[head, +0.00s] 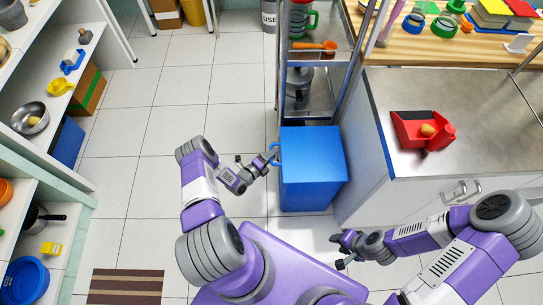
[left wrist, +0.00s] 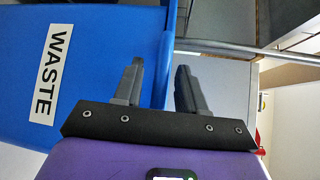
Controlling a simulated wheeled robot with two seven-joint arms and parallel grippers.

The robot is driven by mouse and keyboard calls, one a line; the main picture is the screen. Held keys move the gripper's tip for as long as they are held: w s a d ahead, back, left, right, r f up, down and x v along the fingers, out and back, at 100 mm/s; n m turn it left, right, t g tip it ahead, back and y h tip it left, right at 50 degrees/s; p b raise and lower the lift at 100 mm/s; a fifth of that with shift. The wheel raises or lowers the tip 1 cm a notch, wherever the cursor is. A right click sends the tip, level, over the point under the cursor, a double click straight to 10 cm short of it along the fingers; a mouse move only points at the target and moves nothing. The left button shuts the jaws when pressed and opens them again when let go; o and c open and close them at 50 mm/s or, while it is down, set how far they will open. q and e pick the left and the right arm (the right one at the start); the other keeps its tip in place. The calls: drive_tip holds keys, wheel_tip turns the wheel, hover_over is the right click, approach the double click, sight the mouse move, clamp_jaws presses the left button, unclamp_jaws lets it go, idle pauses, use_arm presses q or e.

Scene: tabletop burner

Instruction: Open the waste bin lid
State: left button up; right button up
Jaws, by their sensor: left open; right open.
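The blue waste bin (head: 312,190) stands on the floor at the centre of the head view, with its flat blue lid (head: 312,150) down. A small blue handle (head: 276,153) sticks out at the lid's left edge. My left gripper (head: 271,157) is open right at this handle; I cannot tell whether it touches it. In the left wrist view, the bin's side (left wrist: 100,60) with its WASTE label (left wrist: 48,75) is left of the open fingers (left wrist: 158,75). My right gripper (head: 338,252) is open and empty, below the bin in the picture.
A metal shelf rack (head: 308,100) stands directly behind the bin. A steel counter (head: 460,110) with a red dustpan-like tray (head: 408,133) is to the right. White shelves (head: 40,75) line the left. The tiled floor (head: 130,180) left of the bin is clear.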

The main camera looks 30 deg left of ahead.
use_arm(q)
drive_tip(key=shift+w, duration=0.15)
clamp_jaws()
idle(0.4)
